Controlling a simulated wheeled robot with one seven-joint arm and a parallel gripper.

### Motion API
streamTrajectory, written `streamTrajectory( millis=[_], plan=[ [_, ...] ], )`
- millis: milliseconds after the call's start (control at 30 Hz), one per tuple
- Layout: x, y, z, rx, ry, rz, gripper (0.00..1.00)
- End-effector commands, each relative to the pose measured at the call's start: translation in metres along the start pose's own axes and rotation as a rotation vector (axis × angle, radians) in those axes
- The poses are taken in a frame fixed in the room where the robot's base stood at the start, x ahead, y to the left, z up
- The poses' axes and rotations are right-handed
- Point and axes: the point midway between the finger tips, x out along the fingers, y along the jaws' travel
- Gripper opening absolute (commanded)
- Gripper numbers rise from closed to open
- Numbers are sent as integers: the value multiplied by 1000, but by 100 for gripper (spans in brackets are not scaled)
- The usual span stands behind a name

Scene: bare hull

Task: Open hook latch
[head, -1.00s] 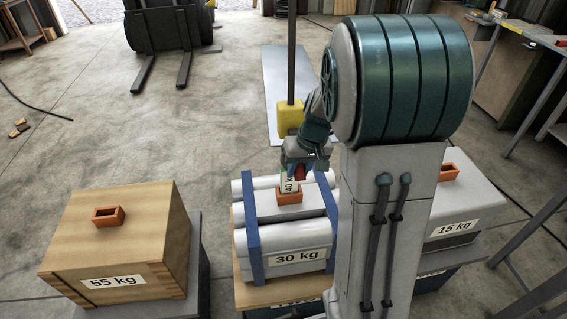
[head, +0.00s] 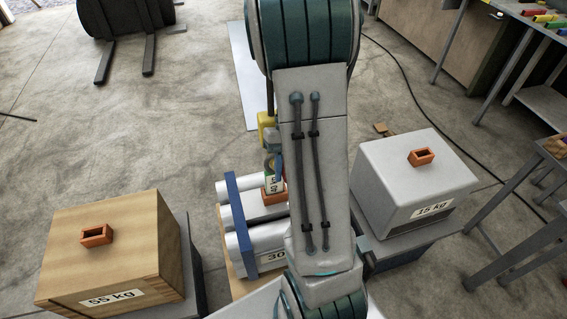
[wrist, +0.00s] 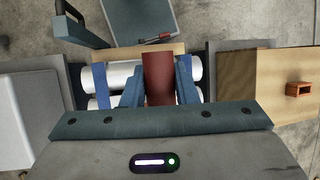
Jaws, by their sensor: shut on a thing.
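I make out no hook latch in either view. A yellow block (head: 266,127) hangs on a dark pole behind my arm; any hook below it is hidden. My gripper (wrist: 158,82) is shut on a dark red piece (wrist: 158,66) in the wrist view. My arm hides much of the load.
A wooden 55 kg crate (head: 140,245) with an orange socket stands left, and a white 15 kg box (head: 390,180) right. Blue straps (head: 240,225) hold the cylinders. A metal table (head: 530,180) edges the right. Open floor lies behind.

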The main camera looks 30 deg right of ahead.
Motion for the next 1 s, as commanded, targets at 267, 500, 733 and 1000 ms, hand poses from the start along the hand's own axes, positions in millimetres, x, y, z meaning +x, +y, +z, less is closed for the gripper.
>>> streamTrajectory(
  millis=[267, 500, 733, 1000],
  plan=[
    [0, -1, 0, -3, -9, 3, 0],
    [0, -1, 0, -4, -9, 3, 43],
    [0, 0, 1, 0, -9, 1, 49],
    [-17, 1, -1, 0, -5, 0, 49]
  ],
)
